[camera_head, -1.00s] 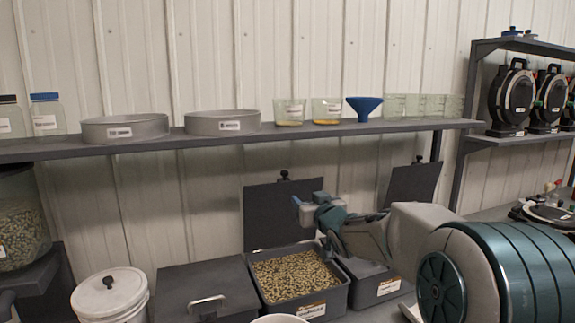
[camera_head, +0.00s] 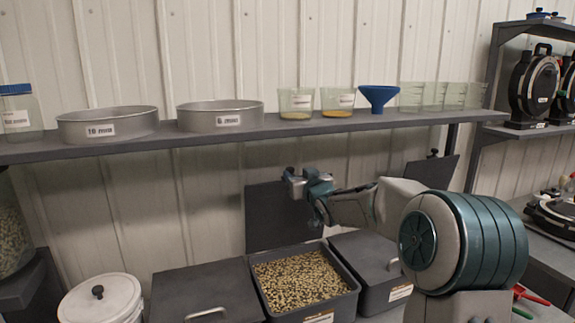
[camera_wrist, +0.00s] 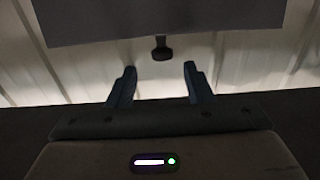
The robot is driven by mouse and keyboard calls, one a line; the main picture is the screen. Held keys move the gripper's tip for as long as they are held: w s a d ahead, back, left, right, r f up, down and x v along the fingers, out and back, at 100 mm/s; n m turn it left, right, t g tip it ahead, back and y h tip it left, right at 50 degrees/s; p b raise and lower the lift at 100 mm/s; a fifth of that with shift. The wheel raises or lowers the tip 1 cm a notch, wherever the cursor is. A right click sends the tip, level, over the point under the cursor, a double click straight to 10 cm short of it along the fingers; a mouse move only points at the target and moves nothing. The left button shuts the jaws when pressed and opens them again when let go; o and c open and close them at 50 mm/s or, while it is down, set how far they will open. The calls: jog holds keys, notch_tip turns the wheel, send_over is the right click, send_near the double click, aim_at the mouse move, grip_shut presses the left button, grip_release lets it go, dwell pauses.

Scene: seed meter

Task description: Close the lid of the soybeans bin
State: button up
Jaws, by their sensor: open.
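An open dark grey bin (camera_head: 347,304) full of mottled tan beans (camera_head: 300,278) stands below the shelf; its label is too small to read. Its dark lid (camera_head: 270,222) stands upright behind the beans. My gripper (camera_head: 291,176) is open at the lid's upper edge, where the lid's knob is hidden in the head view. In the wrist view, a dark panel (camera_wrist: 160,18) fills the top, with a black knob (camera_wrist: 161,48) just beyond and between my two spread fingers (camera_wrist: 160,82). No contact with the knob shows.
Closed grey bins stand left (camera_head: 205,288) and right (camera_head: 368,262) of the open bin. Another upright dark lid (camera_head: 430,172) is farther right. A shelf (camera_head: 300,127) with pans, beakers and a blue funnel (camera_head: 377,97) runs above my gripper. A white bucket (camera_head: 100,300) is at left.

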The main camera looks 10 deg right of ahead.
aim_at(291, 170)
jog(key=w, duration=0.2)
jog(key=w+a+p, duration=0.1)
jog(key=w, duration=0.2)
jog(key=w+a+p, duration=0.1)
jog(key=w, duration=0.1)
jog(key=shift+w, duration=0.35)
jog(key=shift+d, duration=0.1)
jog(key=shift+s, duration=0.1)
grip_shut()
